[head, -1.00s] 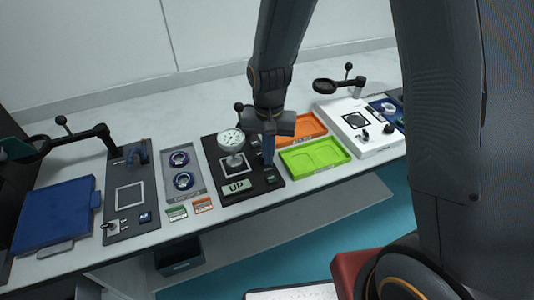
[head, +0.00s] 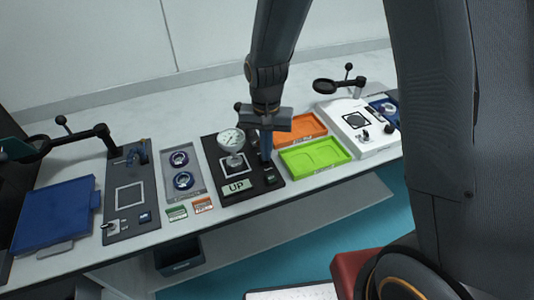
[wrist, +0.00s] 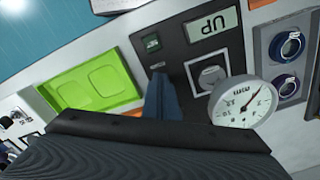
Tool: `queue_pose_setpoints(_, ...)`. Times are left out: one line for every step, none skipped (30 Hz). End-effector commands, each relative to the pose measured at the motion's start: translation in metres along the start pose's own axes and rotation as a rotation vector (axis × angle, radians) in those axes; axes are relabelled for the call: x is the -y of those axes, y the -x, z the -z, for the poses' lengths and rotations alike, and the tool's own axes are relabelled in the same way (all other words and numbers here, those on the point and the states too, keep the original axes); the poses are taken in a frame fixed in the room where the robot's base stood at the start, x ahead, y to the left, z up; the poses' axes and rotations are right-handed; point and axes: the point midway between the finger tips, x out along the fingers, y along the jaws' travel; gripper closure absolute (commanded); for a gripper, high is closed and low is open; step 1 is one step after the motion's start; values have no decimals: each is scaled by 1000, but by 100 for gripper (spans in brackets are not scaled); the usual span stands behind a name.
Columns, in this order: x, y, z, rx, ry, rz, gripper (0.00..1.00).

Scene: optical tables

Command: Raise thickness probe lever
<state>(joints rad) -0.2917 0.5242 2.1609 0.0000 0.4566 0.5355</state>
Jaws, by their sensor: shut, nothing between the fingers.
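The thickness probe is a black plate (head: 215,152) with a round white dial gauge (head: 231,140) above a square-outlined stage, and a display (head: 237,186) reading "UP". The gauge (wrist: 243,101) and display (wrist: 212,25) also show in the wrist view, where the display is upside down. My gripper (head: 266,155) is shut and empty, pointing down over the plate's right side, right of the gauge. In the wrist view its blue fingers (wrist: 160,100) reach over the plate's edge beside the green tray. I cannot make out the lever clearly; my gripper and wrist cover part of that side.
A green tray (head: 316,170) and an orange tray (head: 301,130) lie right of the plate. A grey holder (head: 167,159) with two round blue-rimmed parts lies left. A white instrument (head: 349,142) stands far right, a blue tray (head: 55,215) far left. A dark ball knob (head: 238,106) shows behind the gauge.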

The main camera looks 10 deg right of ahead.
Motion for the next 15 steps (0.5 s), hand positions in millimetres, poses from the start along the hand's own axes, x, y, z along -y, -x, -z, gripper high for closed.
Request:
queue_pose_setpoints(0, 0, 0, 0, 0, 0, 100)
queue_pose_setpoints(0, 0, 0, 0, 0, 0, 100)
queue_pose_setpoints(0, 0, 0, 0, 0, 0, 100)
queue_pose_setpoints(0, 0, 0, 0, 0, 0, 100)
queue_pose_setpoints(0, 0, 0, 0, 0, 0, 100)
queue_pose_setpoints(0, 0, 0, 0, 0, 0, 100)
queue_pose_setpoints(0, 0, 0, 0, 0, 0, 100)
queue_pose_setpoints(0, 1, 0, 0, 0, 0, 100)
queue_pose_setpoints(0, 2, 0, 0, 0, 0, 100)
queue_pose_setpoints(0, 4, -1, 0, 0, 0, 100)
queue_pose_setpoints(0, 5, -1, 0, 0, 0, 100)
queue_pose_setpoints(-1, 8, -1, 0, 0, 0, 100)
queue_pose_setpoints(-1, 10, -2, 0, 0, 0, 100)
queue_pose_setpoints(-1, 12, -2, -1, 0, 0, 100)
queue_pose_setpoints(-1, 15, -2, -1, 0, 0, 100)
